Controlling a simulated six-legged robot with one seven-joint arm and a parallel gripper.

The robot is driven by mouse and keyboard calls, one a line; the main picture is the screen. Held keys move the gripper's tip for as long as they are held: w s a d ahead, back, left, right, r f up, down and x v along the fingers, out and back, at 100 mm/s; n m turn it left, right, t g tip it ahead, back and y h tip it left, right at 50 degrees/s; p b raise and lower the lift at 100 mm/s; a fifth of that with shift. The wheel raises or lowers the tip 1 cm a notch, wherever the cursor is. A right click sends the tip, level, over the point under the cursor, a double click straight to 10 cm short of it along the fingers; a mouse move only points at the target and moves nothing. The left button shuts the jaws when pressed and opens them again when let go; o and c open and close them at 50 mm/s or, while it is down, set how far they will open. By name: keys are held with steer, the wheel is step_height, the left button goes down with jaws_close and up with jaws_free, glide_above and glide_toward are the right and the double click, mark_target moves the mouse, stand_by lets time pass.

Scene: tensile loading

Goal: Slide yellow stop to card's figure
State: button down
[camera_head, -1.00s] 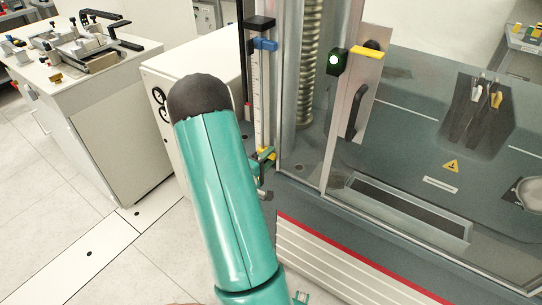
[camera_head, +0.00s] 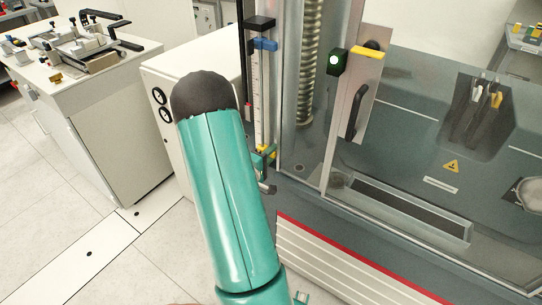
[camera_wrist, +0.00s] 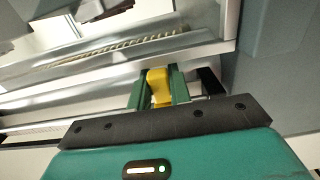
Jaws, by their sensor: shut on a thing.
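The yellow stop (camera_wrist: 158,86) is between the green fingers of my gripper (camera_wrist: 157,92) in the wrist view, and the gripper is shut on it. In the head view my gripper (camera_head: 265,158) is low on the white scale rail (camera_head: 259,100), mostly hidden behind my own arm. Only a small bit of yellow shows there. A blue stop (camera_head: 264,44) sits near the top of the same rail, well above my gripper. The scale's marks are too small to read. No card with a readable figure can be made out.
The glass-fronted testing machine stands right of the rail, with a door handle (camera_head: 355,112) and a yellow latch (camera_head: 367,51). A white cabinet (camera_head: 190,75) stands behind my arm. A bench with a fixture (camera_head: 80,50) is at left. Floor is clear at lower left.

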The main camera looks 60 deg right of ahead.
steer(key=shift+r, duration=1.55)
steer(key=c, duration=1.3)
jaws_free()
steer(key=a, duration=0.4)
steer(key=w+a, duration=0.1)
steer(key=a, duration=0.4)
steer(key=w+a, duration=0.1)
steer(key=a, duration=0.3)
steer(key=shift+w+a, duration=0.1)
steer(key=shift+a, duration=0.25)
